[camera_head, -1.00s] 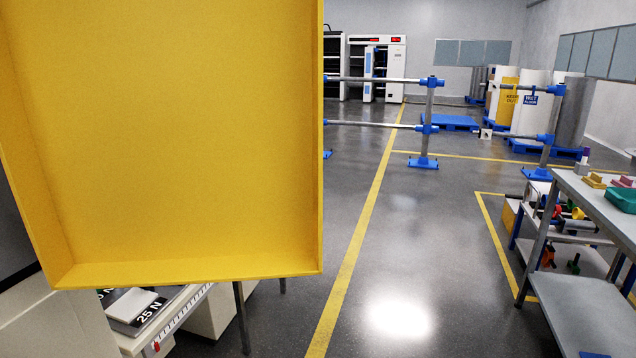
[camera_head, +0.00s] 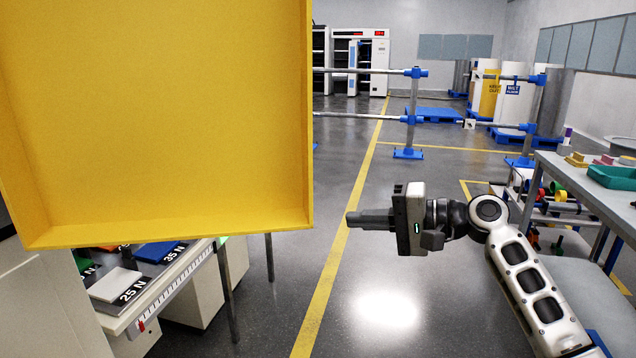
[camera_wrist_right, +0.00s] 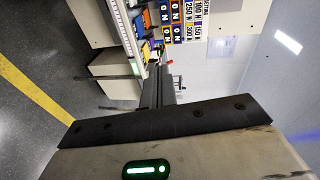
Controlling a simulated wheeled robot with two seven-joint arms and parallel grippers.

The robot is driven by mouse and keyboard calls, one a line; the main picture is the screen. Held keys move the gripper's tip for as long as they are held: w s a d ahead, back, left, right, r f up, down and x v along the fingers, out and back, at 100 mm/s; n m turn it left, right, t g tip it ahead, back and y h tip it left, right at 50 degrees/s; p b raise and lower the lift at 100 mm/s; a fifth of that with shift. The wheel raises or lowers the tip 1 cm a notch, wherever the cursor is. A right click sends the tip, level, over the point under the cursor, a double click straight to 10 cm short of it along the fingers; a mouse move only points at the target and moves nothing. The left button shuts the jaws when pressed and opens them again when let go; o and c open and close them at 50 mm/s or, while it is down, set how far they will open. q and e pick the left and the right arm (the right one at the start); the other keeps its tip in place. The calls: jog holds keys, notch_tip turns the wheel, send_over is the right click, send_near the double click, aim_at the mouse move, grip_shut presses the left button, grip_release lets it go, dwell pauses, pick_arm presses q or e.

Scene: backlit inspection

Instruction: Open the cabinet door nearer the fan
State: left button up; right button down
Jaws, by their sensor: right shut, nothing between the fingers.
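A large yellow panel with a raised rim (camera_head: 155,120) fills the left of the head view, very close. It looks like the inner side of a cabinet door standing open, but the cabinet body and hinge are out of view. No fan can be made out. My right gripper (camera_head: 350,219) is shut and empty, pointing left, to the right of the panel's lower right corner in the picture and apart from it. In the right wrist view its fingers (camera_wrist_right: 158,86) are together, with a bench beyond. My left gripper is not seen.
A white bench (camera_head: 170,275) with weight plates marked in N stands below the panel. A steel table (camera_head: 600,200) with trays is at the right. Pipe railings (camera_head: 408,120) cross behind. Open-fronted cabinets (camera_head: 360,65) stand far back. The middle floor is clear.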

notch_tip(320, 180, up, 13)
jog(key=s+d+n+g+y, duration=0.1)
jog(key=s+g+y, duration=0.1)
jog(key=g+y, duration=0.1)
pick_arm(q)
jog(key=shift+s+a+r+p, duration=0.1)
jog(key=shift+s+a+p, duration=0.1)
jog(key=shift+p, duration=0.65)
pick_arm(e)
jog(key=s+a, duration=0.1)
jog(key=a, duration=0.7)
jog(key=shift+s+a, duration=0.3)
jog(key=shift+a, duration=0.1)
jog(key=shift+r, duration=0.1)
